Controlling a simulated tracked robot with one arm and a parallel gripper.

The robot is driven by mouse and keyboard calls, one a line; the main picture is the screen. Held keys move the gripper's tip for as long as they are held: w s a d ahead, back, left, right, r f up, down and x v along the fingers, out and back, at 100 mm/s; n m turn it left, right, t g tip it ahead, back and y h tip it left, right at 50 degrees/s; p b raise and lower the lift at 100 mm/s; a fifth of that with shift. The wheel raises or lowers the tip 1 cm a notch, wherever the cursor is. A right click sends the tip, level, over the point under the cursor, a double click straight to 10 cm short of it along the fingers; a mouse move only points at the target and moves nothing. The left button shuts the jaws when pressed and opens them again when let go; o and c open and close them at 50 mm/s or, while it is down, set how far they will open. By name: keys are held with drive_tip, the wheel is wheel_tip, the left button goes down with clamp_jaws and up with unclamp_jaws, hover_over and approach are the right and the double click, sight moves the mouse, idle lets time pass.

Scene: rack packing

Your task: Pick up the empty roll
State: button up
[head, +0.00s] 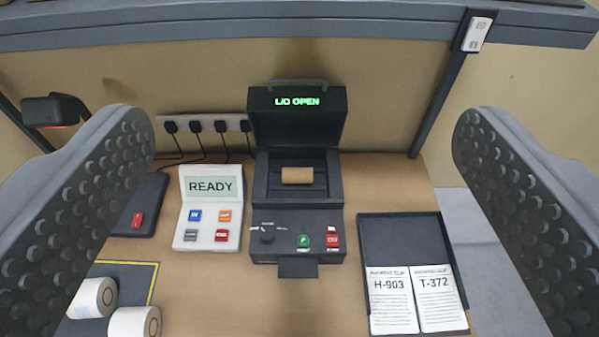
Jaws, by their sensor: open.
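The empty roll (297,175) is a small bare brown cardboard core. It lies crosswise in the open bay of a black label printer (297,220) at the middle of the bench. The printer's lid (298,125) stands up, and its green display reads "LID OPEN". My gripper (298,150) is open, with its two grey studded fingers wide apart at the left and right of the view. Nothing is between the fingertips close up. The printer and the roll show in the gap, farther away, and the roll is untouched.
Two white label rolls (135,322) lie on a yellow-edged mat at lower left. A white "READY" panel (209,207) stands left of the printer. A black tray (400,240) at right holds cards H-903 and T-372. A power strip (203,123) and cables run behind. A shelf bar (300,28) crosses above.

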drive_tip(key=shift+o, duration=0.3)
drive_tip(key=w+f+h, duration=0.1)
drive_tip(key=w+f, duration=0.9)
drive_tip(key=shift+w+d+g, duration=0.15)
drive_tip(key=shift+d+g, duration=0.1)
drive_tip(key=shift+g, duration=0.05)
drive_tip(key=w+f, duration=0.6)
drive_tip(key=f, duration=0.2)
drive_tip(key=g+y, duration=0.1)
approach(298, 174)
drive_tip(key=shift+w+d+f, duration=0.1)
drive_tip(key=shift+w+d, duration=0.05)
drive_tip(key=shift+w, duration=0.9)
drive_tip(key=shift+f+x, duration=0.15)
drive_tip(key=shift+x, duration=1.4)
drive_tip(key=shift+f+x, duration=0.15)
drive_tip(key=shift+x, duration=1.4)
drive_tip(key=shift+s, duration=0.15)
drive_tip(key=c, duration=1)
